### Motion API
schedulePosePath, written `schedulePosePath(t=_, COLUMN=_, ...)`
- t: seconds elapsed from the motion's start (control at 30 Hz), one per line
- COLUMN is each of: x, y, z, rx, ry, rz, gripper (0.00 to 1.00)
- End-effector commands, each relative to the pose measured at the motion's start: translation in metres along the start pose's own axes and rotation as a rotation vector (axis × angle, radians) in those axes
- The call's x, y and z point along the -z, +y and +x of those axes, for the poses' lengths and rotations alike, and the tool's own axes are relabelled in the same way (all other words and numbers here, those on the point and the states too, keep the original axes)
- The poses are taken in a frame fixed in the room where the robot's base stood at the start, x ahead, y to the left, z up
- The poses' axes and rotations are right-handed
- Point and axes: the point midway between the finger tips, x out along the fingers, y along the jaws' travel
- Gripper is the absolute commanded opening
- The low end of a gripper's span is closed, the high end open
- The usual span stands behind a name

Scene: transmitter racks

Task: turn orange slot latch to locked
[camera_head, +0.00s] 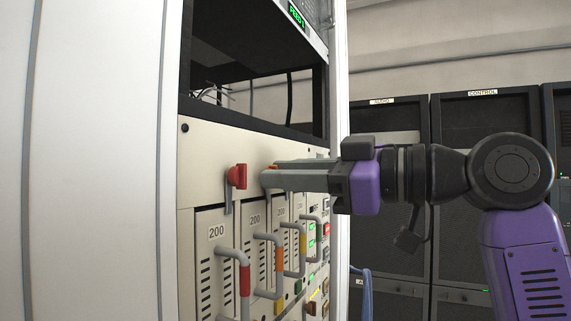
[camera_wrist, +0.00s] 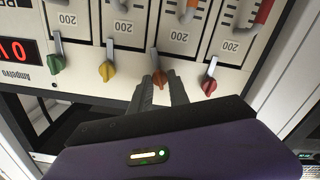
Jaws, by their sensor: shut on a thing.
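The orange slot latch (camera_wrist: 158,77) is a small orange knob with a grey lever, on the cream panel in line with the numbered slot modules. In the wrist view its lever runs toward the slot marked 200, much like its neighbours' levers. My gripper (camera_wrist: 161,76) has its two grey fingers on either side of the orange knob and is shut on it. In the head view my gripper (camera_head: 268,178) reaches in from the right, and only a bit of the orange latch (camera_head: 272,167) shows at its fingertips.
A red latch (camera_wrist: 209,87) sits on one side of the orange one, yellow (camera_wrist: 106,71) and green (camera_wrist: 56,64) latches on the other. Grey module handles (camera_head: 270,238) with coloured bands stick out below. An open rack bay (camera_head: 255,90) is above. Dark racks (camera_head: 480,200) stand behind.

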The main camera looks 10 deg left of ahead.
Motion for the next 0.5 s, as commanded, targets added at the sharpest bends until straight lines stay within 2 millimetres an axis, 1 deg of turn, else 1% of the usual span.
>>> schedulePosePath(t=0.2, x=-0.0007, y=0.0003, z=0.0001, rx=0.002, ry=-0.005, rz=0.180, gripper=0.00)
schedulePosePath(t=0.5, x=-0.0018, y=0.0002, z=-0.0001, rx=0.002, ry=-0.005, rz=0.343, gripper=0.00)
